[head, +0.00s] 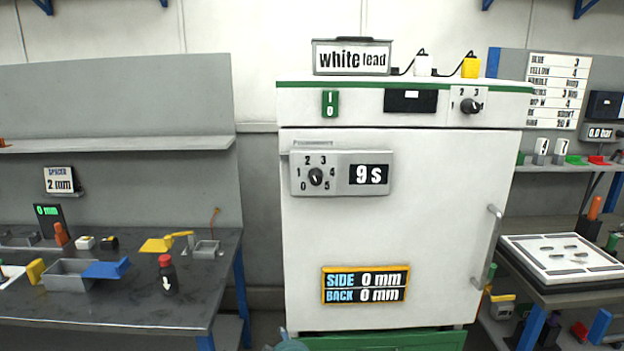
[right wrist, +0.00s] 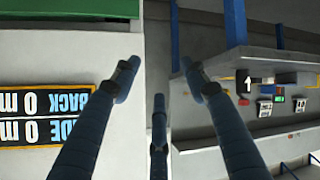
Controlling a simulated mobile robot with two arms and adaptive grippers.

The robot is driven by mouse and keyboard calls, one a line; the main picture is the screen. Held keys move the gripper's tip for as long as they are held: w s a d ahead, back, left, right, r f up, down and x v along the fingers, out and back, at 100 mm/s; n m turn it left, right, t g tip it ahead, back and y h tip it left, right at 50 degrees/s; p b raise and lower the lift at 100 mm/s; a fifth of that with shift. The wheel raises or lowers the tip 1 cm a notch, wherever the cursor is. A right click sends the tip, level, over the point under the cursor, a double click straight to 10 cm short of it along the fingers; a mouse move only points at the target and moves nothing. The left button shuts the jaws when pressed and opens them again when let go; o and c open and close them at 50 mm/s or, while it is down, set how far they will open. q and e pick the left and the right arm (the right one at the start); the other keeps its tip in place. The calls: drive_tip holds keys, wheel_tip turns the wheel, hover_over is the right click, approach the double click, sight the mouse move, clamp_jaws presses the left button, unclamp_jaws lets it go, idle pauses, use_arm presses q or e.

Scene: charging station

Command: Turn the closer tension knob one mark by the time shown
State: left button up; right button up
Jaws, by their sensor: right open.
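The closer tension knob (head: 316,176) is a small black knob on a grey box (head: 342,188) on the white cabinet door. Marks 0 to 5 surround it; its pointer is too small to read surely. The time display (head: 368,174) beside it reads 9 s. My left gripper is not in view.
The white door (head: 440,230) has a handle (head: 492,245) at right and a SIDE/BACK display (head: 366,284) reading 0 mm below. Another knob (head: 470,106) sits on the top panel. A cluttered bench (head: 110,310) stands left. The space before the knob is clear.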

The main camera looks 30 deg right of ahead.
drive_tip(key=w+d+r+m+t+h, duration=0.1)
drive_tip(key=d+r, duration=0.1)
drive_tip(key=r, duration=0.9)
drive_tip(key=w+d+r+m+t+h, duration=0.1)
drive_tip(key=d+r+t, duration=0.1)
drive_tip(key=r, duration=0.9)
drive_tip(key=m+t+h+p, duration=0.1)
drive_tip(key=m+t+h, duration=0.1)
drive_tip(key=m+h, duration=0.2)
approach(316, 182)
drive_tip(key=p+x, duration=0.1)
drive_tip(key=x, duration=0.3)
drive_tip(key=p+x, duration=0.2)
drive_tip(key=x, duration=0.3)
drive_tip(key=shift+r, duration=0.2)
drive_tip(key=shift+w+d+f, duration=0.15)
drive_tip(key=shift+w+d, duration=0.2)
drive_tip(key=shift+w, duration=0.25)
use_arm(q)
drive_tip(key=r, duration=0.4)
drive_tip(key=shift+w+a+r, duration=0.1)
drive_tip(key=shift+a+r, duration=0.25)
use_arm(e)
clamp_jaws()
